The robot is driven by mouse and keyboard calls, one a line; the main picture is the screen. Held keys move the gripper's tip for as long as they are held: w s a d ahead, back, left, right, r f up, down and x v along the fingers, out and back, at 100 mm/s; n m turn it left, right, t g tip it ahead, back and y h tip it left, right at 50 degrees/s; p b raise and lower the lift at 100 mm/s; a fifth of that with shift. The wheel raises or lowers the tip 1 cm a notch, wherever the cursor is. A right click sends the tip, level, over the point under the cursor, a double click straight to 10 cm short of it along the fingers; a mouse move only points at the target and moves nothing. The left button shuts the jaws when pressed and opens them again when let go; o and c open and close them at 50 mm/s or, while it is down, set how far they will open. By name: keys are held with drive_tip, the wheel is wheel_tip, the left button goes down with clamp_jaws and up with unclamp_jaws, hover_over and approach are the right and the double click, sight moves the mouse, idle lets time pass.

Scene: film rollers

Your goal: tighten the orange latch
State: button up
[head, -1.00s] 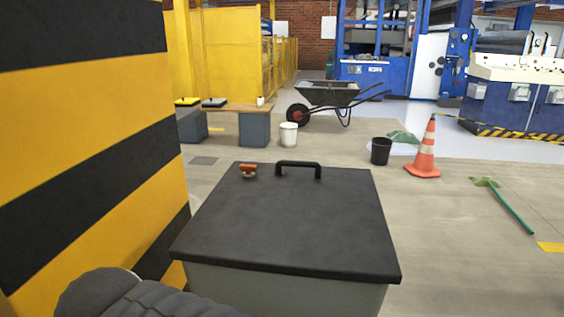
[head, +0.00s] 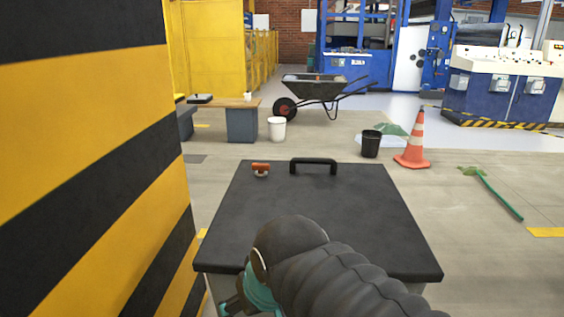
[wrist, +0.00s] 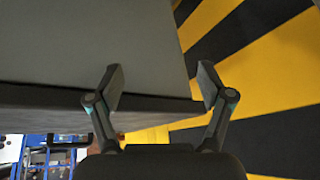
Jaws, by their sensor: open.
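The orange latch (head: 261,168) is a small orange handle on a pale round base. It sits on the dark lid (head: 325,215) of a grey box, near the lid's far left corner and left of the black handle (head: 313,164). My arm crosses the near part of the lid in the head view, and my gripper (head: 232,304) shows only partly at the box's near left. In the wrist view my gripper (wrist: 160,83) is open, with nothing between its fingers. The box's grey side (wrist: 90,40) and the lid's edge are close by it. The latch cannot be made out clearly there.
A yellow-and-black striped pillar (head: 90,160) stands close on the left of the box. Beyond the box are a wheelbarrow (head: 315,88), a white bucket (head: 277,129), a black bucket (head: 371,144) and an orange cone (head: 413,142).

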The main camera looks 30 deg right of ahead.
drive_tip(key=w+r+m+b, duration=0.3)
drive_tip(key=w+r+m, duration=0.1)
drive_tip(key=r, duration=0.1)
drive_tip(key=shift+w+m+y, duration=0.25)
drive_tip(key=shift+m+y, duration=0.15)
wheel_tip(320, 180, up, 14)
drive_tip(key=m+g+h+p, duration=0.1)
drive_tip(key=g+h+p, duration=0.1)
drive_tip(key=h, duration=0.1)
hover_over(261, 164)
drive_tip(key=s+a, duration=0.3)
drive_tip(key=s, duration=0.2)
drive_tip(key=shift+h, duration=0.3)
drive_tip(key=b+x, duration=0.1)
drive_tip(key=x, duration=0.6)
drive_tip(key=b+x, duration=0.2)
drive_tip(key=x, duration=0.5)
drive_tip(key=shift+w+a+r, duration=0.1)
drive_tip(key=shift+w+a, duration=0.1)
drive_tip(key=c, duration=1.2)
drive_tip(key=shift+o, duration=0.2)
